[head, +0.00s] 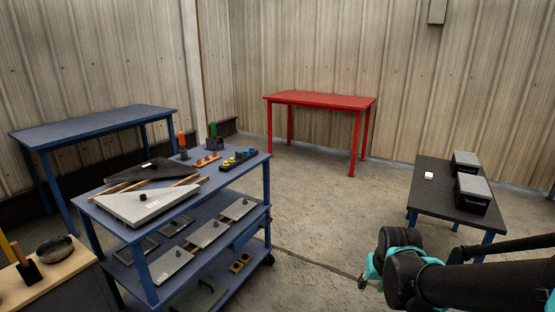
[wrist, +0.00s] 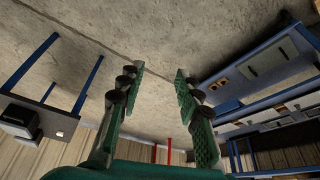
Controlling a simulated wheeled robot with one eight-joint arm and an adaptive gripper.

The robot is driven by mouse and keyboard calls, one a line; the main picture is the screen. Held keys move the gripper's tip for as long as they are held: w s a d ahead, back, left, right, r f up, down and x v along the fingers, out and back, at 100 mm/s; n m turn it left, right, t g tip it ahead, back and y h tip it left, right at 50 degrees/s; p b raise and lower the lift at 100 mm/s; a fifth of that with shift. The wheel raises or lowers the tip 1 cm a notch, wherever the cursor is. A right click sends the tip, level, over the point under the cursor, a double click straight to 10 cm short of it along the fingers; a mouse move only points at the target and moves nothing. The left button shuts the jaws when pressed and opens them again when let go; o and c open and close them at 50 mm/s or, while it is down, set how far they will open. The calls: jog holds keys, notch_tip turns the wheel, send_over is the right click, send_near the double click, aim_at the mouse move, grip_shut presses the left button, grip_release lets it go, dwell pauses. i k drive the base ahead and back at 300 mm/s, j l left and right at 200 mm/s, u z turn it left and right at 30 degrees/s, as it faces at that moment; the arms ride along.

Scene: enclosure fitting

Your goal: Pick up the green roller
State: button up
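A small green upright piece (head: 212,130), which looks like the green roller, stands in a dark holder (head: 214,143) at the back of the blue cart (head: 258,158) in the head view. An orange piece in a similar holder stands to its left. My gripper (head: 372,268) is at the lower right of the head view, over the floor and well apart from the cart. In the wrist view my gripper (wrist: 158,74) has its two green fingers spread, with nothing between them. I cannot make out the green roller in the wrist view.
A black table (head: 425,199) with grey boxes is at right, a red table (head: 318,98) at back, a blue table (head: 95,129) at left. Floor between is open.

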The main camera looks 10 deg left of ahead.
aim_at(213, 130)
jog(key=i+l+u, duration=0.2)
jog(key=u, duration=0.2)
jog(key=i+l+u, duration=0.3)
jog(key=u, duration=0.15)
jog(key=i+l+u, duration=0.4)
jog(key=l+u, duration=0.4)
jog(key=i+l+u, duration=0.15)
jog(key=l+u, duration=0.25)
jog(key=l, duration=0.15)
